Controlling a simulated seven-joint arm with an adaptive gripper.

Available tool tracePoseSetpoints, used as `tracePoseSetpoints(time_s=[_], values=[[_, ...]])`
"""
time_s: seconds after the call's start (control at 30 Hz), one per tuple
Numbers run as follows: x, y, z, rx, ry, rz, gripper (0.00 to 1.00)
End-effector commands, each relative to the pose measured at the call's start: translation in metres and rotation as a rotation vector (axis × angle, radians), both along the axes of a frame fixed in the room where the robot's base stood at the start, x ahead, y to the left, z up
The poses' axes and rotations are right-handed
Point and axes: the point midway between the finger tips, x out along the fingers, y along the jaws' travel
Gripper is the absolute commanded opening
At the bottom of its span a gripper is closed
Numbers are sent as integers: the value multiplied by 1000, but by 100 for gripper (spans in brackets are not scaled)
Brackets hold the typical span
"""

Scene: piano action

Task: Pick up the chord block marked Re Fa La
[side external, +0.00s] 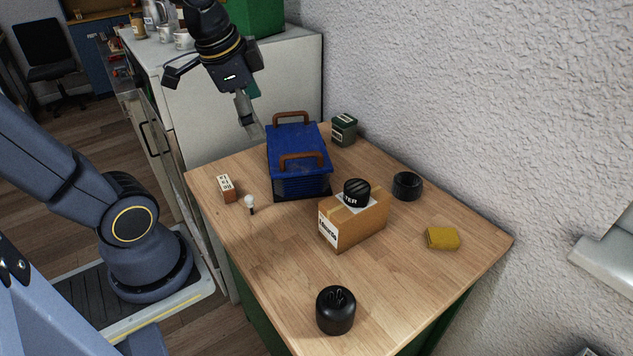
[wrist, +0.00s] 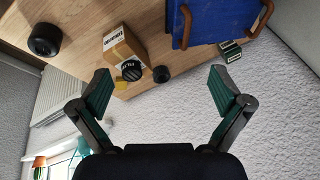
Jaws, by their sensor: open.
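A small reddish-brown block (side external: 227,188) with a white label of several short lines stands at the left edge of the table; its lettering is too small to read surely. A dark green block (side external: 343,130) with a pale label stands behind the blue case, and it also shows in the wrist view (wrist: 230,51). I cannot tell from the lettering which one is marked Re Fa La. My gripper (side external: 212,105) is open and empty, raised above the table's back left side, apart from both blocks. In the wrist view, its fingers (wrist: 160,82) are spread wide.
A blue case (side external: 297,155) with brown handles stands at the back. A cardboard box (side external: 345,228) with a black round thing on top is mid-table. A white-headed peg (side external: 250,203), black ring (side external: 407,186), yellow cloth (side external: 442,238) and black cylinder (side external: 336,310) stand apart. The front left is clear.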

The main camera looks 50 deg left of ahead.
Motion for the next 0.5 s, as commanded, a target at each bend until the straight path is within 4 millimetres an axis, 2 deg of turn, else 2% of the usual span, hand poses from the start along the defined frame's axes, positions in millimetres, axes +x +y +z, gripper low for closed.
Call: tracePoseSetpoints(time_s=[0.03, 0.13, 0.2, 0.3, 0.4, 0.5], values=[[6, 23, -8, 9, 54, 15, 100], [9, 73, -27, 4, 156, 47, 100], [3, 109, -45, -25, 222, 101, 100], [-14, 147, -68, -83, 288, 213, 100], [-31, 167, -85, -127, 324, 294, 100], [-40, 173, -93, -146, 337, 329, 100]])
